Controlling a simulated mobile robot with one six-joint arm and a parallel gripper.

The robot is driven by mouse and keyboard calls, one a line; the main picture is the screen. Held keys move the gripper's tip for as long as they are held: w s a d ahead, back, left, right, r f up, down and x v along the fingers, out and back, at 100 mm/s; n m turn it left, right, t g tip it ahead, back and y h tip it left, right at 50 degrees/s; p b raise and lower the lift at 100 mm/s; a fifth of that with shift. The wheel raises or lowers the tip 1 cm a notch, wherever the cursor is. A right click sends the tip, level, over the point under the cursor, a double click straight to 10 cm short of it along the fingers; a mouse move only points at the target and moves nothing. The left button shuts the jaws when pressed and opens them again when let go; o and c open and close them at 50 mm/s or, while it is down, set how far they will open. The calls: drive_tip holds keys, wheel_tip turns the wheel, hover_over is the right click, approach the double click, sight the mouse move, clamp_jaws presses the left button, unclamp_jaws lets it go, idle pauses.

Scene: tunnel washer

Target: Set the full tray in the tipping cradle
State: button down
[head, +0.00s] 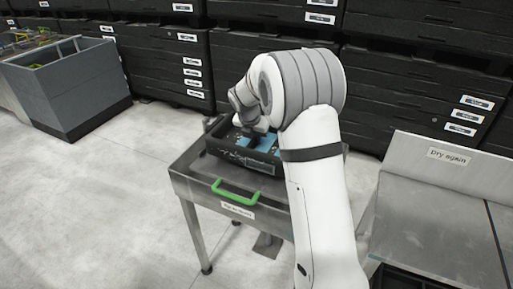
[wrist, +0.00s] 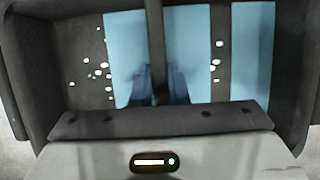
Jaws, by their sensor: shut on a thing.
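The full tray (head: 262,165) is dark, with light-blue pieces and small white bits inside. It is over the back part of a grey metal stand with a green handle (head: 236,192), which looks like the tipping cradle; its label is too blurred to read. I cannot tell whether the tray touches the stand. In the wrist view the tray (wrist: 35,60) fills most of the picture, with a dark bar across its middle. My gripper (wrist: 158,85) is shut on this bar. In the head view my arm hides the tray's right part.
A grey bench with a "Dry again" sign (head: 449,157) stands at the right. A grey bin (head: 72,90) stands at the far left. Black drawer stacks (head: 165,65) with white labels line the back. The pale floor (head: 90,210) at left is clear.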

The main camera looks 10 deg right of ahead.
sight(256, 147)
drive_tip(key=shift+f, duration=2.2)
drive_tip(key=shift+f, duration=0.2)
drive_tip(key=c, duration=1.4)
unclamp_jaws()
